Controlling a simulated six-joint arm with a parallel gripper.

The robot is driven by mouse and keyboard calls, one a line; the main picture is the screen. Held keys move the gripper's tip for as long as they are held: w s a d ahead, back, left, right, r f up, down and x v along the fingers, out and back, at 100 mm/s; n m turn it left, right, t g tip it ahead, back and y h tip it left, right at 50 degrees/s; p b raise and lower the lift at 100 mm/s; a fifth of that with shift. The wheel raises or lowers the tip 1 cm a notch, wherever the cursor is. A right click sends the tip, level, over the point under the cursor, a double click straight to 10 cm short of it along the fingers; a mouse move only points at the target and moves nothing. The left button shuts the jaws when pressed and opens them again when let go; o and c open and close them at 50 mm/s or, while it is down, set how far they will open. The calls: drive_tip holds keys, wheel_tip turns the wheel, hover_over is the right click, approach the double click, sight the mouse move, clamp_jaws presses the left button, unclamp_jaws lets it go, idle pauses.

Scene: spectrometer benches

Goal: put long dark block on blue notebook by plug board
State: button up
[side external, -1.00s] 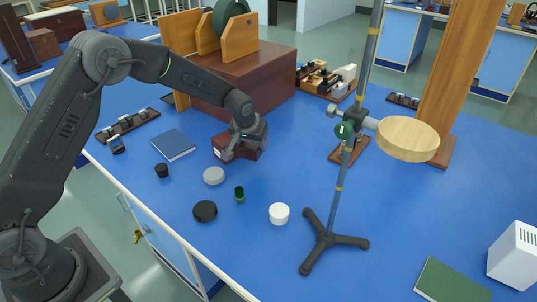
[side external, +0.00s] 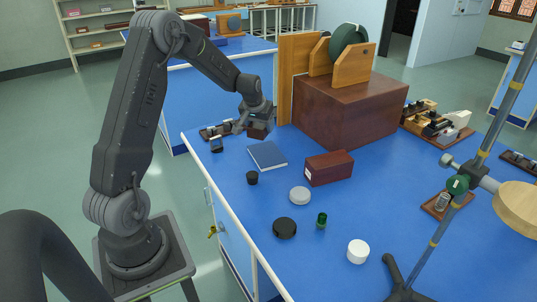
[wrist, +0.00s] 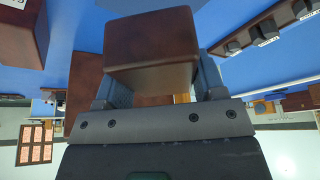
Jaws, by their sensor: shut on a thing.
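My gripper (side external: 250,124) is shut on a reddish-brown block (wrist: 152,48), which it holds crosswise between its two fingers in the wrist view. In the side view the block is mostly hidden behind the fingers. The blue notebook (side external: 267,155) lies flat and bare on the blue bench, below my gripper in the picture. The plug board (side external: 222,131), a low strip with dark plugs, lies just beyond the notebook to the left. It also shows at upper right in the wrist view (wrist: 250,32).
A dark red labelled box (side external: 330,168) lies right of the notebook. A large brown chest (side external: 350,110) stands behind it. A small black cup (side external: 252,178), white disc (side external: 300,196), black disc (side external: 284,228), green cup (side external: 321,221) and white cylinder (side external: 358,251) stand in front.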

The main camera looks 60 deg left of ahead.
drive_tip(key=s+a+n, duration=0.2)
drive_tip(key=s+a, duration=0.4)
drive_tip(key=a, duration=0.1)
hover_over(268, 151)
drive_tip(key=s+d, duration=0.1)
drive_tip(key=shift+y, duration=0.3)
wheel_tip(268, 151, down, 6)
drive_tip(key=shift+f, duration=2.2)
drive_tip(key=shift+f, duration=0.2)
drive_tip(key=o, duration=1)
drive_tip(key=shift+c, duration=0.2)
drive_tip(key=shift+r, duration=0.1)
